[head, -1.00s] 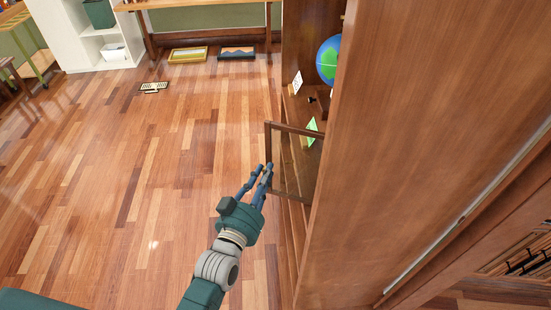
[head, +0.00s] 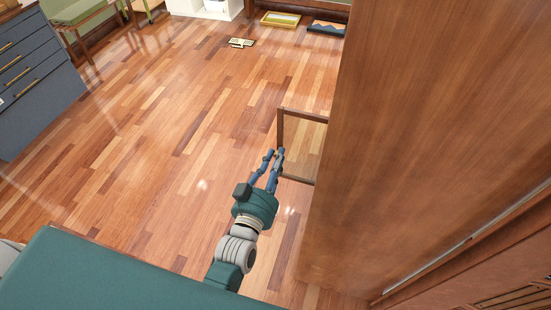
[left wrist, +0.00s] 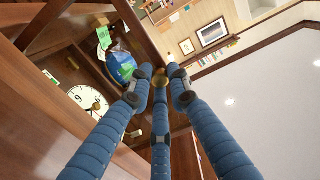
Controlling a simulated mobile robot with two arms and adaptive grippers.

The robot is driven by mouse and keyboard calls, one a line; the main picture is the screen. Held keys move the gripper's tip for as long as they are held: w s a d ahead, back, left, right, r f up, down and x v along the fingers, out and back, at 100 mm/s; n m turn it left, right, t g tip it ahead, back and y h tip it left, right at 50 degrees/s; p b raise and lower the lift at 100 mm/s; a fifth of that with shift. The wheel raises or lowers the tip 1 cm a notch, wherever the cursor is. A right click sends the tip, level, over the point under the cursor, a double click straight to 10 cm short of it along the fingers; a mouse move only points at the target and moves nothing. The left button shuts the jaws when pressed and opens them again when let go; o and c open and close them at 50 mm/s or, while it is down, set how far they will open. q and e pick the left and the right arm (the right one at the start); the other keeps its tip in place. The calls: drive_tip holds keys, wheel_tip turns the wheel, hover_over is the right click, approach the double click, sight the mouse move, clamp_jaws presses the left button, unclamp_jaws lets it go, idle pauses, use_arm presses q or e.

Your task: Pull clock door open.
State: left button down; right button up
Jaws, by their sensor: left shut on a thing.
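The clock door (head: 281,126) is a thin brown wooden frame, standing out from the tall cabinet's front at the left of its side panel. My left gripper (head: 274,157) is at the door's free edge, its blue fingers shut. In the left wrist view the fingertips (left wrist: 158,76) close around a small brass knob (left wrist: 160,82) on a dark wooden bar. A white clock face (left wrist: 88,101) with black hands shows inside the case there. The door's hinge side is hidden behind the cabinet panel in the head view. My right gripper is not in view.
The tall wooden cabinet (head: 410,130) fills the right. A globe (left wrist: 120,66) stands inside it. Open wood floor (head: 160,140) lies to the left. Farther off are a blue drawer unit (head: 35,80), a green chair (head: 80,12) and framed pictures (head: 280,19) on the floor.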

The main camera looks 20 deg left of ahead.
use_arm(q)
drive_tip(key=shift+w+r, duration=0.1)
drive_tip(key=shift+r, duration=0.35)
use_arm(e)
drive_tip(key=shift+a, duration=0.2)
use_arm(q)
drive_tip(key=c, duration=1.6)
unclamp_jaws()
drive_tip(key=shift+c, duration=0.2)
drive_tip(key=s, duration=1.2)
drive_tip(key=shift+s+a+f, duration=0.15)
drive_tip(key=shift+a, duration=0.05)
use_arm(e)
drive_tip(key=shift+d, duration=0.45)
